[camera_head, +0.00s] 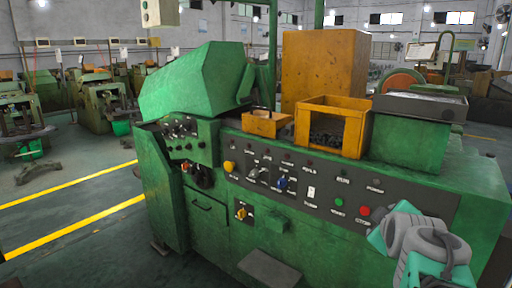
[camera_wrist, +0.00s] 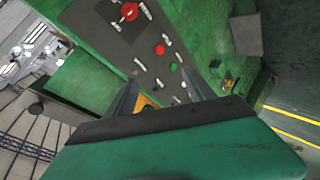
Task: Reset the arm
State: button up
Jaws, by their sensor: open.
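My gripper (camera_wrist: 160,76) is open in the wrist view, its two dark fingers spread apart with nothing seen between them. It points toward the dark control panel (camera_wrist: 112,28) of the green heading machine. I cannot tell how far its tips are from the panel. My grey and teal arm (camera_head: 422,243) shows at the lower right of the head view, in front of the right end of the green machine (camera_head: 215,235). The gripper's fingers cannot be made out there.
The panel carries a red button (camera_head: 364,211), a green button (camera_head: 338,201) and several knobs. An open yellow box (camera_head: 347,144) sits on the machine, with a tall yellow cabinet (camera_head: 322,68) behind. Open floor with yellow lines (camera_head: 75,181) lies left. A grey step (camera_head: 268,270) stands in front.

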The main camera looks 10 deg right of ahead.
jog(key=s+a+f+m+g+y, duration=0.1)
jog(key=s+a+f+g+y, duration=0.1)
jog(key=a+f, duration=0.6)
jog(key=s+a+f+m+g+y, duration=0.1)
jog(key=s+a+f+g+y, duration=0.15)
jog(key=a+f, duration=0.5)
jog(key=s+a+f+m+g+y, duration=0.2)
jog(key=s+a+f+m+g, duration=0.15)
jog(key=s+a+f, duration=0.5)
notch_tip(320, 180, up, 8)
jog(key=w+a+p, duration=0.2)
jog(key=shift+t+h, duration=0.35)
jog(key=shift+t, duration=0.05)
jog(key=shift+f+n, duration=0.1)
jog(key=shift+n, duration=0.15)
